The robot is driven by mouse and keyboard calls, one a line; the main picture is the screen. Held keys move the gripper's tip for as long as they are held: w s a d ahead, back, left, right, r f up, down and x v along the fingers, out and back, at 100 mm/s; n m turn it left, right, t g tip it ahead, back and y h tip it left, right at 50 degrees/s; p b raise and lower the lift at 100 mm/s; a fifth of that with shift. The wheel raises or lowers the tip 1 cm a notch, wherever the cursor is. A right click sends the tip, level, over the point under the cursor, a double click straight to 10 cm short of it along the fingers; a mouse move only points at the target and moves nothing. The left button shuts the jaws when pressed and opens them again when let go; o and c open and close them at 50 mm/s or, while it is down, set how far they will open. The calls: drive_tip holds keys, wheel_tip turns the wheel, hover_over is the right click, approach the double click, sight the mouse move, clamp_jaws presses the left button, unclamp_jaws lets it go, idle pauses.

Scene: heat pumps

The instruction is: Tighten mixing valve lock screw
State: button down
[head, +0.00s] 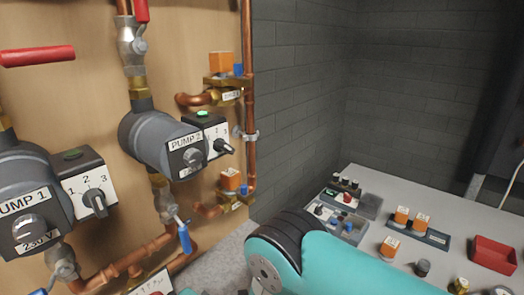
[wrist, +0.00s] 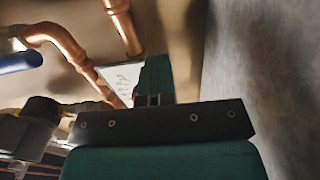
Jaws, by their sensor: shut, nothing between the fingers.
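My gripper (wrist: 153,99) is shut and empty in the wrist view, in front of a white label plate (wrist: 120,78) with dark marks. The plate is partly hidden behind the gripper; a white plate with red lettering (head: 155,284) also shows at the bottom edge of the head view. A dark grey fitting (wrist: 38,112) is at the left of the wrist view, beside a thin pipe. I cannot tell whether it is the mixing valve. No lock screw can be made out in either view. My teal arm hides the lower middle of the head view.
Pump 1 (head: 30,205) and Pump 2 (head: 160,140) are on the wooden board (head: 80,90) with copper pipes (head: 249,100). A blue-handled valve (head: 184,236) hangs below Pump 2. A grey table (head: 385,195) at right holds trays, orange-topped parts and a red bin (head: 493,254).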

drive_tip(key=shift+w+d+f, duration=0.15)
drive_tip(key=shift+f, duration=0.35)
drive_tip(key=shift+w, duration=0.2)
drive_tip(key=shift+a, duration=0.25)
drive_tip(key=shift+d+r, duration=0.1)
drive_tip(key=shift+d, duration=0.05)
drive_tip(key=shift+v, duration=2.7)
drive_tip(key=shift+s, duration=0.15)
drive_tip(key=shift+r, duration=0.1)
